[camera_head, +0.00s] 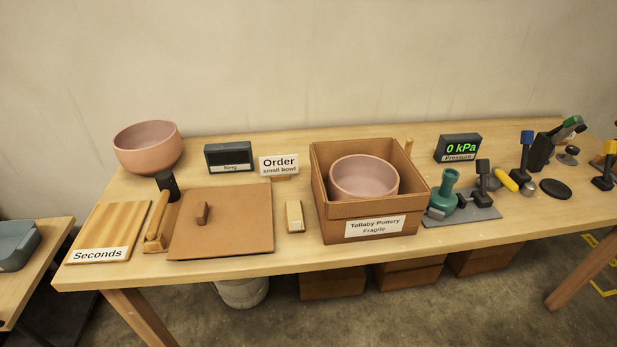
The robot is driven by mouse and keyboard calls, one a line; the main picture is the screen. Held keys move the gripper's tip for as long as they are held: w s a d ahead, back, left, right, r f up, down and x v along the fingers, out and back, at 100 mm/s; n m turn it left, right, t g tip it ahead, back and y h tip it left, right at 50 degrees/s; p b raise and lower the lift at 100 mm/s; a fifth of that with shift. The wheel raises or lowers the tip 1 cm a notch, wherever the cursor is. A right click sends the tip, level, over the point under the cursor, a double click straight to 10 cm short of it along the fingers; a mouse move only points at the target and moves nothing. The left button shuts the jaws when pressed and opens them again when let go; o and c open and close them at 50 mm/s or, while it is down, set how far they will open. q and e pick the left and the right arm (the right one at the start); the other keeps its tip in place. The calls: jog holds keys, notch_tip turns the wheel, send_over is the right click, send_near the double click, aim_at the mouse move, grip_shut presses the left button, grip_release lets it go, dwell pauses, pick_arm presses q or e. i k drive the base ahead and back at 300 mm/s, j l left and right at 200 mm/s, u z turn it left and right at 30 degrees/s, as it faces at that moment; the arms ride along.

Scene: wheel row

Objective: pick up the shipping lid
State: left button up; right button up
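The shipping lid (238,229) is a flat brown cardboard square lying on the table, left of the box. A small brown block-like handle (202,213) stands up from its left half. The open shipping box (328,213) stands to its right, labelled "Tollaby Pottery Fragile". A pink bowl (364,178) sits inside the box. Neither of my grippers shows in the head view.
Close to the lid's left are a wooden tool (155,228) and the "Seconds" board (110,225). A small tan block (294,216) stands between lid and box. A larger pink bowl (148,150) and displays are behind. Several tools crowd the right side.

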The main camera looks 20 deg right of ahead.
aim_at(234, 220)
jog(key=i+j+z, duration=0.2)
jog(key=j+z, duration=0.3)
jog(key=i+j+z, duration=0.1)
jog(key=j+z, duration=0.85)
